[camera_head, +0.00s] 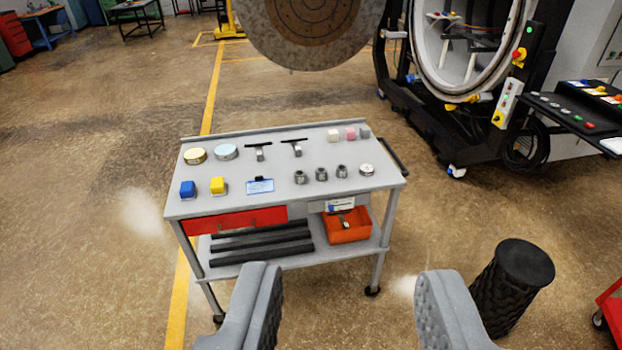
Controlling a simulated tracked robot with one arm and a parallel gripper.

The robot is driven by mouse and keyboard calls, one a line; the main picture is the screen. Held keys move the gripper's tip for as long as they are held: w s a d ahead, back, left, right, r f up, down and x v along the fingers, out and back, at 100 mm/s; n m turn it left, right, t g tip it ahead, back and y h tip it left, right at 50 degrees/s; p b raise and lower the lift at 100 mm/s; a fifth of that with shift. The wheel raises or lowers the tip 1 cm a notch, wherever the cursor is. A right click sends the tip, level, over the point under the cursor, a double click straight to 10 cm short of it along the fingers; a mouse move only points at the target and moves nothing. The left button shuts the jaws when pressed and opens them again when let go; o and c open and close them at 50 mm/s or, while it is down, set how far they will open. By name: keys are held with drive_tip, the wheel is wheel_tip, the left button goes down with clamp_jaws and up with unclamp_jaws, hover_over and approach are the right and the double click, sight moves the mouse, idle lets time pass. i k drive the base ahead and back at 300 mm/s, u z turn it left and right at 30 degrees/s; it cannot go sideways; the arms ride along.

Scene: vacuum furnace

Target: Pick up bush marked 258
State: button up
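Several small grey metal bushes stand in a row on the right half of a grey trolley top (240,205): a left one (299,177), a middle one (321,174) and a right one (342,171). Their markings are too small to read, so I cannot tell which is 258. My gripper (345,300) is open and empty, its two grey fingers wide apart at the bottom of the view, in front of the trolley and well short of the bushes.
Around the bushes on the trolley are a round white-faced gauge (367,169), T-handled tools (297,147), a blue block (188,189) and a yellow block (218,185). The open furnace (470,50) is behind. Floor at left is clear.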

sight(341, 170)
drive_tip(key=u, duration=0.1)
drive_tip(key=i, duration=1)
drive_tip(key=z, duration=0.1)
